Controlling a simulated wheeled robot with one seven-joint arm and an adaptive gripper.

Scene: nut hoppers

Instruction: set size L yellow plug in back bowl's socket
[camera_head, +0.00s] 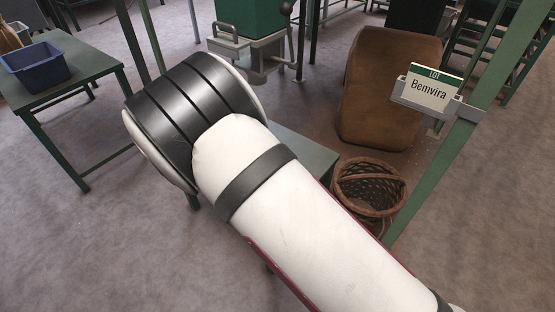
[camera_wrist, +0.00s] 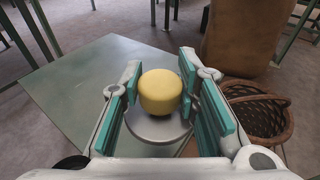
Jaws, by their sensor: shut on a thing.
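My gripper (camera_wrist: 160,82), with teal finger pads, is shut on the yellow plug (camera_wrist: 160,92) in the wrist view. The plug is a rounded yellow knob, upright between the pads. A round grey metal disc (camera_wrist: 157,130) shows just below it; I cannot tell whether it is part of the plug or a separate thing under it. In the head view my arm hides the gripper and the plug. I cannot make out a back bowl or its socket in either view.
A grey-green table top (camera_wrist: 85,85) lies below and left of my gripper. A wicker basket (camera_wrist: 258,115) stands to the right, also seen in the head view (camera_head: 368,187). A brown sack-like block (camera_head: 388,90), a "Bemvira" sign (camera_head: 433,89) and a blue bin (camera_head: 36,67) stand around.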

